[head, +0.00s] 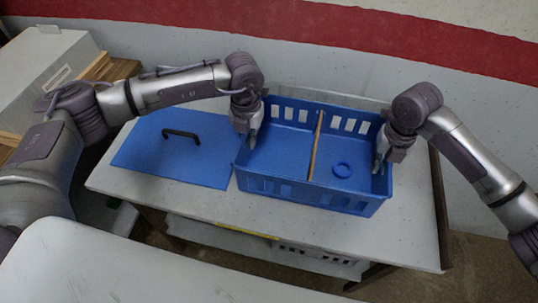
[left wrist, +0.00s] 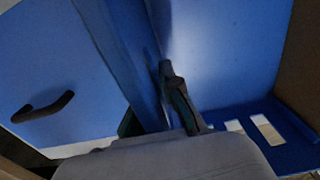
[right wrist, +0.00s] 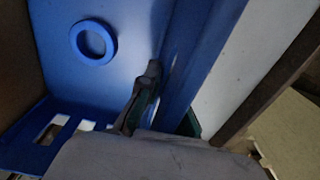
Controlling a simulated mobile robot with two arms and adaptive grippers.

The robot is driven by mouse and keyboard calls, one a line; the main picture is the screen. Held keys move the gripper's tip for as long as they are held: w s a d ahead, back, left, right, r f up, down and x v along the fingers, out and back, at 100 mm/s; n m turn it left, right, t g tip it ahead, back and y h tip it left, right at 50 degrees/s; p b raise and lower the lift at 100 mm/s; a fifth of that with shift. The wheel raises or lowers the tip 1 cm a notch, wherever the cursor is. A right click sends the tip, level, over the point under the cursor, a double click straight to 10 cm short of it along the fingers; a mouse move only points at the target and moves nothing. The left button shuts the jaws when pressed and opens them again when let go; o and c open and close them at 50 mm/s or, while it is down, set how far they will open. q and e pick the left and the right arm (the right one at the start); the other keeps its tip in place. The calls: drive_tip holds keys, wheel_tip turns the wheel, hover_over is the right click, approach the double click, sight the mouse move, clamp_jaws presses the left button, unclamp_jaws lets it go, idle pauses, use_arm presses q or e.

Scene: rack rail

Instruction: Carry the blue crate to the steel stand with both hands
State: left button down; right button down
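The blue crate (head: 300,199) sits on a white-topped table in the head view, with slotted long sides and a brown divider (head: 315,146). A blue ring (head: 342,170) lies in its right compartment; it also shows in the right wrist view (right wrist: 93,42). My left gripper (head: 248,139) is at the crate's left end wall, one finger inside against the wall and the other mostly hidden outside. My right gripper (head: 381,163) straddles the right end wall in the same way. Both appear shut on these walls. I cannot pick out the steel stand.
A flat blue panel (head: 200,160) with a black handle (head: 181,134) lies just left of the crate on the table (head: 405,225). A grey box (head: 45,65) stands at the far left. A wall runs close behind the table. A lower shelf holds items.

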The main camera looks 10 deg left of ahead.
use_arm(q)
drive_tip(key=c, duration=1.3)
unclamp_jaws()
drive_tip(key=shift+f, duration=0.1)
use_arm(e)
drive_tip(key=c, duration=1.3)
unclamp_jaws()
drive_tip(key=shift+f, duration=0.1)
use_arm(q)
wheel_tip(320, 180, up, 12)
drive_tip(key=shift+f, duration=0.25)
drive_tip(key=shift+r, duration=0.2)
use_arm(e)
wheel_tip(320, 180, up, 12)
use_arm(q)
drive_tip(key=shift+s, duration=0.1)
use_arm(e)
drive_tip(key=shift+s+f, duration=0.1)
